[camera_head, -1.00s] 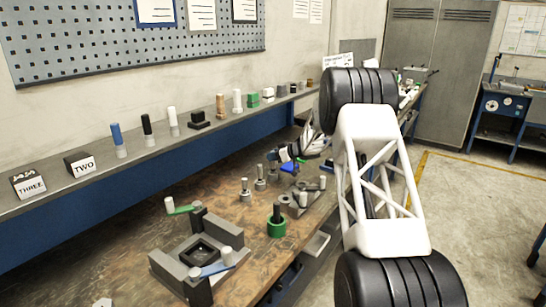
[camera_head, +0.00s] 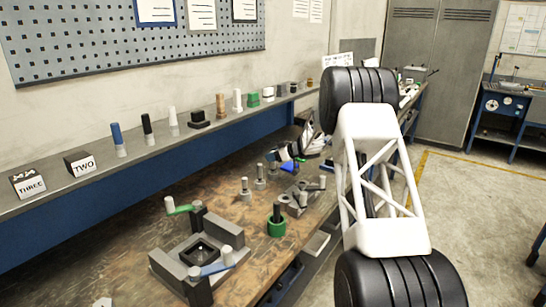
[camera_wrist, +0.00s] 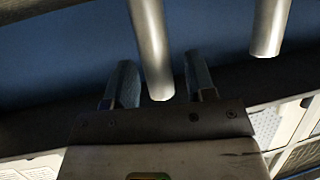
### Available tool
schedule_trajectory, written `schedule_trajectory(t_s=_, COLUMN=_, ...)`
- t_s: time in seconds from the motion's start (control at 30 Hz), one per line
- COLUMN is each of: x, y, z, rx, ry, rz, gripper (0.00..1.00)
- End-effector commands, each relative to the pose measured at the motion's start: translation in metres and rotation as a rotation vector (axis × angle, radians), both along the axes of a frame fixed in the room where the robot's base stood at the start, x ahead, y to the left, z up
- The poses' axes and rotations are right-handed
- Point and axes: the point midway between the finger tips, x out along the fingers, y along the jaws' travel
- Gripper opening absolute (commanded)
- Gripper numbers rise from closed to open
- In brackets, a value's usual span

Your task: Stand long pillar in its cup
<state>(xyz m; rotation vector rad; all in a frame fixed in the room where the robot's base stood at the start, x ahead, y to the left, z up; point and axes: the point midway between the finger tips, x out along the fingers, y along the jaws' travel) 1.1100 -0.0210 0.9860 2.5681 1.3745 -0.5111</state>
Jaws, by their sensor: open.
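A grey metal pillar (camera_wrist: 150,45) shows in the wrist view, its free end between the two fingers of my gripper (camera_wrist: 160,76). The fingers are apart and I see no clear contact. A second metal pillar (camera_wrist: 269,25) is to the right, outside the fingers. I cannot tell which is the long pillar. In the head view my gripper (camera_head: 297,158) is small, low over the far part of the bench, and its fingertips are unclear. Two grey pegs in round bases, a near one (camera_head: 245,190) and a farther one (camera_head: 260,178), stand to its left. I cannot identify the pillar's cup.
A grey fixture (camera_head: 170,267) with crank handles sits at the bench front. A green-based black post (camera_head: 277,222) and a grey block with pegs (camera_head: 300,200) stand nearer the right edge. The back shelf (camera_head: 90,168) holds several small pillars. Bare wood (camera_head: 110,250) is at left.

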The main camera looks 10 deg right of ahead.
Motion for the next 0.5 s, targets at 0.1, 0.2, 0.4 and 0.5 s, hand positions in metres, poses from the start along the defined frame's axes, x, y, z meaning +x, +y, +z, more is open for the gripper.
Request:
schedule_trajectory(t_s=0.1, x=-0.004, y=-0.007, z=0.003, rx=0.0, ry=0.0, rz=-0.001, gripper=0.5)
schedule_trajectory(t_s=0.2, x=-0.009, y=-0.014, z=0.007, rx=0.0, ry=0.0, rz=-0.001, gripper=0.5)
schedule_trajectory(t_s=0.4, x=-0.024, y=-0.037, z=0.018, rx=0.0, ry=-0.002, rz=-0.003, gripper=0.5)
schedule_trajectory(t_s=0.5, x=-0.032, y=-0.049, z=0.024, rx=0.0, ry=0.0, rz=-0.001, gripper=0.5)
